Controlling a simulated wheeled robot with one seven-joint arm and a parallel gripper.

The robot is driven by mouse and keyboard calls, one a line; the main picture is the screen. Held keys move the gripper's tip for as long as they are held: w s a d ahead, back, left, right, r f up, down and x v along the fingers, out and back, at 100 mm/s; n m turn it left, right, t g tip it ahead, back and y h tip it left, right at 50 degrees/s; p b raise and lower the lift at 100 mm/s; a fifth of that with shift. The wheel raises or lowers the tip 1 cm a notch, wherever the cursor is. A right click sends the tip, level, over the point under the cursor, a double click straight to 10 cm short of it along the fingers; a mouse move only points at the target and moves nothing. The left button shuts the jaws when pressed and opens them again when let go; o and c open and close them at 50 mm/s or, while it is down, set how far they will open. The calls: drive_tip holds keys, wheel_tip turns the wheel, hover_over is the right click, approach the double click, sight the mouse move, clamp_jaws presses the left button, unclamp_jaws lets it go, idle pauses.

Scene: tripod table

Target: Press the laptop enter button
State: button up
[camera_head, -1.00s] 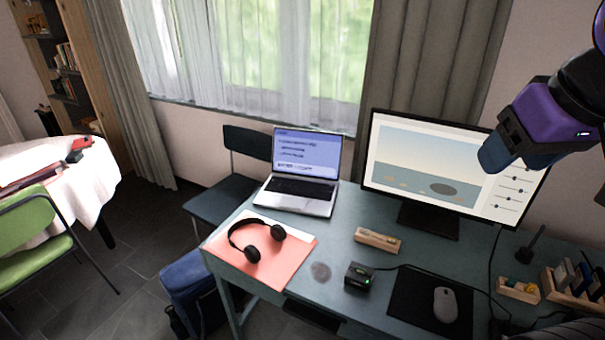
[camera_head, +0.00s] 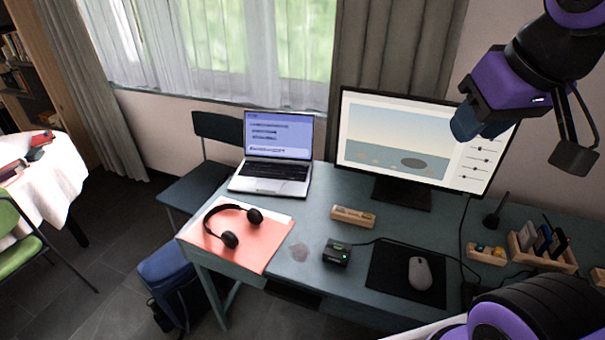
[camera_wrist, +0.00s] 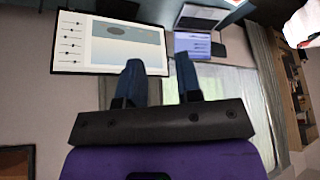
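The open laptop (camera_head: 272,157) stands at the far left of the blue-grey desk, its lit screen facing me and its dark keyboard (camera_head: 275,170) uncovered. The enter key is too small to make out. In the head view my gripper (camera_head: 468,125) is raised at the upper right, in front of the monitor and well right of the laptop. In the wrist view my gripper (camera_wrist: 160,78) shows two blue fingers with a gap between them and nothing held. The laptop also shows there, upside down, at the top (camera_wrist: 200,40).
A large monitor (camera_head: 420,140) stands right of the laptop. Headphones (camera_head: 230,225) lie on a pink pad (camera_head: 262,248). A wooden block (camera_head: 353,216), a small black box (camera_head: 337,252) and a mouse (camera_head: 420,273) are on the desk (camera_head: 315,205). A chair (camera_head: 205,185) stands behind the desk's left end.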

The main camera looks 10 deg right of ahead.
clamp_jaws()
idle(1.4)
